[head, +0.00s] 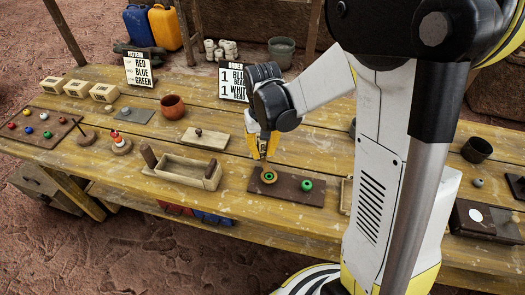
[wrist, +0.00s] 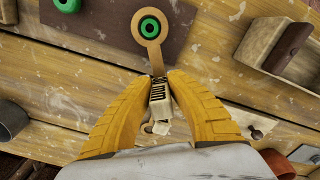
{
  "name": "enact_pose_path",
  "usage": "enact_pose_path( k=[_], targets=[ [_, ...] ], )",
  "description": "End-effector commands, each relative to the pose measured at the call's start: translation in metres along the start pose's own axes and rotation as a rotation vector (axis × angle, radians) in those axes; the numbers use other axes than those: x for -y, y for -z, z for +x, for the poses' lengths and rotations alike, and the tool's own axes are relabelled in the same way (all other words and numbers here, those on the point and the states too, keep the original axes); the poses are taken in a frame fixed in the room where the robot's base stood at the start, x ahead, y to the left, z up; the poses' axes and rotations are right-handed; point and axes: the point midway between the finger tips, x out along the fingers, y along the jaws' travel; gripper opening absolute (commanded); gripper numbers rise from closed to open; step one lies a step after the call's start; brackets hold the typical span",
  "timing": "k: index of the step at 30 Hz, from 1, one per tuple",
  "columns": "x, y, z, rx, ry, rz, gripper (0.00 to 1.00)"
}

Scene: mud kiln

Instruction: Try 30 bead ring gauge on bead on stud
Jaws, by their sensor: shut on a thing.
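My gripper (head: 264,148) is shut on the handle of a tan ring gauge (head: 262,176), above the dark brown board (head: 287,199). In the wrist view, the yellow fingers of my gripper (wrist: 159,85) pinch the handle, and the gauge's ring (wrist: 138,29) points away from them. A green bead (wrist: 150,27) with a dark centre shows inside the ring, with a dark gap around it. The ring looks to be around this bead, low over the board; I cannot tell if it touches. A second green bead (head: 306,185) sits on the board to the right, apart from the gauge.
An open wooden box (head: 185,174) stands left of the board, and a small plate with a knob (head: 204,139) lies behind. A clay cup (head: 172,106), sign cards (head: 141,71) and a board of coloured beads (head: 38,133) are farther left. Dark cup (head: 477,150) is right.

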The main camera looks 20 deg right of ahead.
Motion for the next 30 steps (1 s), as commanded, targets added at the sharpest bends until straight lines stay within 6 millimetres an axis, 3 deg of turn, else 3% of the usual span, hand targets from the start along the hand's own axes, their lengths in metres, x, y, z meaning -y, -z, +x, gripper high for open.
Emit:
enact_pose_path(
  k=[30],
  targets=[
    [0.000,0.000,0.016,0.000,0.000,0.000,0.00]
  ],
)
